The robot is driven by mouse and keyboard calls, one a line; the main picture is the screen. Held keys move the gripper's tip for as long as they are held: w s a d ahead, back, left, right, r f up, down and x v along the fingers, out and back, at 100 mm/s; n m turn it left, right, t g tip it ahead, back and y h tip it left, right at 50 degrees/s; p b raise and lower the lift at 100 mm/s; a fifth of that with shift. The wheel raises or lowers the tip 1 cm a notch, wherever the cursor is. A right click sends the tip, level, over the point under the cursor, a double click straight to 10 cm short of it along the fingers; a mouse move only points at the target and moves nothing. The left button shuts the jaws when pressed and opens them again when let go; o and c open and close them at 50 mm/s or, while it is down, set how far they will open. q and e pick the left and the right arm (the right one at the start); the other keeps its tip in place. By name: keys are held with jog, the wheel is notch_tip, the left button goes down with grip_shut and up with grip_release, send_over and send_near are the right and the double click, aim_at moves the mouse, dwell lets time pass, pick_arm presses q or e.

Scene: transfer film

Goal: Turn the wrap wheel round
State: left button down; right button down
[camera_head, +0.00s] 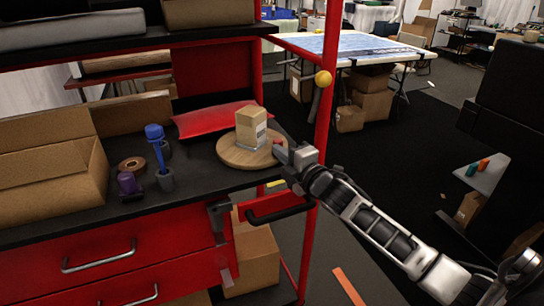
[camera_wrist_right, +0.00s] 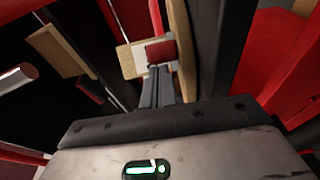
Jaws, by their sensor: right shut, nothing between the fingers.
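The wrap wheel (camera_head: 228,153) is a round wooden disc lying on the black bench top near its right end. A tan carton (camera_head: 250,125) stands upright on it. A small red piece (camera_head: 278,141) sits at the wheel's right edge; a red block also shows in the right wrist view (camera_wrist_right: 160,51). My right gripper (camera_head: 281,153) is at the wheel's right edge, beside the red piece. In the right wrist view its fingers (camera_wrist_right: 156,76) are together and empty, with tips close to the red block. Whether they touch it is unclear. My left gripper is out of view.
A red post (camera_head: 324,100) with a yellow ball (camera_head: 323,78) rises right of the wheel. A blue-topped tool (camera_head: 155,134), a tape roll (camera_head: 132,164) and an open cardboard box (camera_head: 45,190) stand left. Open floor lies right.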

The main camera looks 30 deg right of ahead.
jog(key=shift+w+d, duration=0.3)
jog(key=shift+d, duration=0.6)
jog(key=shift+w+d, duration=0.3)
jog(key=shift+d, duration=0.55)
jog(key=shift+d, duration=0.1)
